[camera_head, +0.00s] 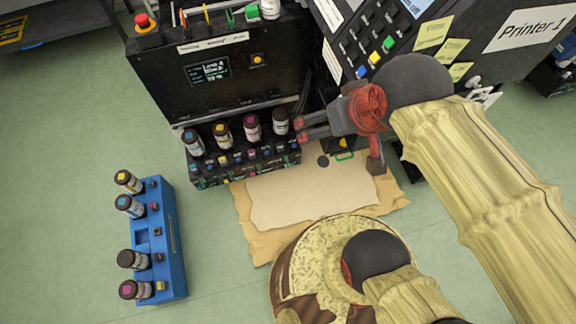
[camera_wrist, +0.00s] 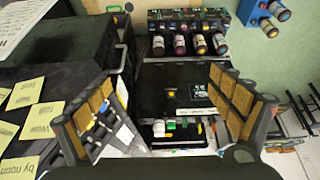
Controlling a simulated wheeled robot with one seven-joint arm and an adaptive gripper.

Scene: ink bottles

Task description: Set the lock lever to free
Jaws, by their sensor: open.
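My gripper (camera_head: 301,130) is open and empty, its fingers pointing left just right of the bottle row on the black unit. In the wrist view its spread fingers (camera_wrist: 163,80) frame the front of the black unit (camera_wrist: 165,85). I cannot pick out the lock lever for certain. Small coloured parts, one of them green (camera_head: 250,13), stand on top of the black unit (camera_head: 215,75); the green one also shows in the wrist view (camera_wrist: 170,127). A small green-edged part (camera_head: 344,155) lies beside the unit's lower right, partly hidden by my gripper.
Several ink bottles (camera_head: 222,134) stand in the unit's front rack. A blue rack (camera_head: 170,240) with more bottles stands on the floor at left. The Printer 1 cabinet (camera_head: 430,40) is close on the right.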

